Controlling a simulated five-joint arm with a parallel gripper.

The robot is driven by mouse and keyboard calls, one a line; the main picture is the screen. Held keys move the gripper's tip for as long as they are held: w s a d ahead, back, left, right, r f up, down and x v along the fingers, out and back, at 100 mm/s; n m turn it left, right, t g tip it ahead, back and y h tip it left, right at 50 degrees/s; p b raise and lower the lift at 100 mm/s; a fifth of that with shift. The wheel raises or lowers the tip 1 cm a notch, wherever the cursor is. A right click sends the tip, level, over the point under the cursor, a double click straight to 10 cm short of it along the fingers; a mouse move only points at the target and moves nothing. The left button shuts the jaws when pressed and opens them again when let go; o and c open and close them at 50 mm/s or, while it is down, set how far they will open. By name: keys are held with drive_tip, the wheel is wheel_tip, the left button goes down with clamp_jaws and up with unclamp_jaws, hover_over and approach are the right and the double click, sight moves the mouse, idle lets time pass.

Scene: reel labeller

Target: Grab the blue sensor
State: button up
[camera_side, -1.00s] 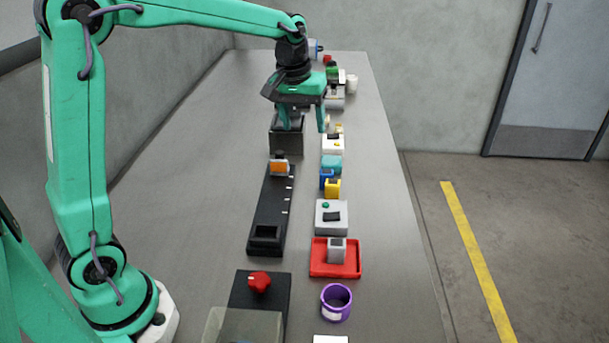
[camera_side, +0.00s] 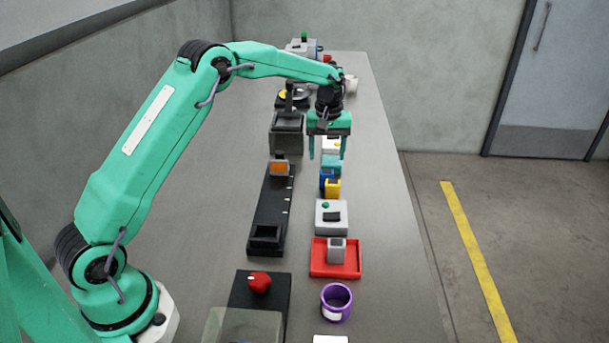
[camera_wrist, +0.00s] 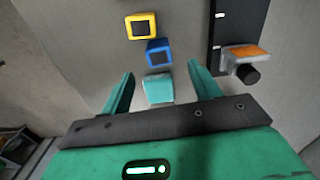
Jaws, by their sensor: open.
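The blue sensor (camera_side: 325,178) is a small block on the table, between a teal block (camera_side: 332,160) and a yellow sensor (camera_side: 333,188). In the wrist view the blue sensor (camera_wrist: 158,52) shows a dark square face, with the yellow sensor (camera_wrist: 141,27) beyond it. My gripper (camera_side: 327,156) is open and empty, fingers pointing down above the row. In the wrist view my gripper (camera_wrist: 160,82) has its fingertips on either side of the teal block (camera_wrist: 158,89), with the blue sensor just ahead of them. I cannot tell the exact height above the table.
A black track (camera_side: 270,210) with an orange-topped part (camera_side: 279,168) runs to the left of the row. A grey box (camera_side: 332,217), a red tray (camera_side: 319,266) and a purple cup (camera_side: 336,302) stand nearer the camera. The table's right strip is clear.

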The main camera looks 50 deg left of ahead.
sight(327, 171)
drive_tip(key=shift+f, duration=1.3)
drive_tip(key=shift+f, duration=0.1)
drive_tip(key=shift+w+f, duration=0.1)
drive_tip(key=shift+f, duration=2.4)
drive_tip(key=c, duration=1.1)
